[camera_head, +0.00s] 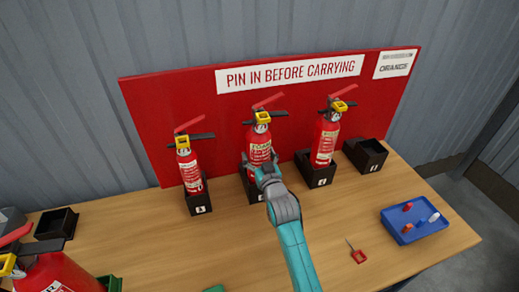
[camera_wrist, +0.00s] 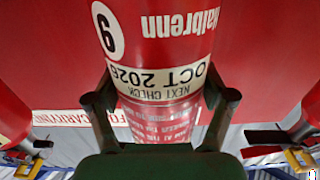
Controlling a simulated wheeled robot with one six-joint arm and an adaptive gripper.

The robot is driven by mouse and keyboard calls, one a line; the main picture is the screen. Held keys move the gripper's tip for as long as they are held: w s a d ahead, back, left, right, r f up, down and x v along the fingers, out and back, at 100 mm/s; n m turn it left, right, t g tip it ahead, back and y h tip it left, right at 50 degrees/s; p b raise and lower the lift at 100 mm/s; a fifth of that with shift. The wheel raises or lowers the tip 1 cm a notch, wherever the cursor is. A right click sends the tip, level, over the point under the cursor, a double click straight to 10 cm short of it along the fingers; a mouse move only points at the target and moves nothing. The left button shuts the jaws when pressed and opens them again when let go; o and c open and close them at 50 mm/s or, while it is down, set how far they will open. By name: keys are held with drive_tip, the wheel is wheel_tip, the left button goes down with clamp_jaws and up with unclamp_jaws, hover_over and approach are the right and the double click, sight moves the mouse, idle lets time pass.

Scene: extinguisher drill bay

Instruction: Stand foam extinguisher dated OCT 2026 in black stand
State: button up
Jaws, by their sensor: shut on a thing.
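My gripper (camera_head: 264,172) is shut on the middle red extinguisher (camera_head: 257,138), around its body. In the wrist view this extinguisher (camera_wrist: 157,45) fills the middle, with its label upside down, reading NEXT CHECK OCT 2026. It looks upright in the head view, with a yellow tag at its neck. A black stand (camera_head: 250,191) shows below it, partly hidden by my gripper; I cannot tell whether its base is inside. An empty black stand (camera_head: 366,153) is at the right end of the row. Another empty-looking black stand (camera_head: 56,222) is at the left.
Extinguishers stand in black stands at left (camera_head: 189,168) and right (camera_head: 325,142) of the held one. Another (camera_head: 55,275) is near left by a green stand (camera_head: 112,283). A blue tray (camera_head: 432,226) with small items and a red tag (camera_head: 358,256) lie on the right.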

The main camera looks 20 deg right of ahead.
sight(258, 140)
drive_tip(key=shift+r, duration=3.25)
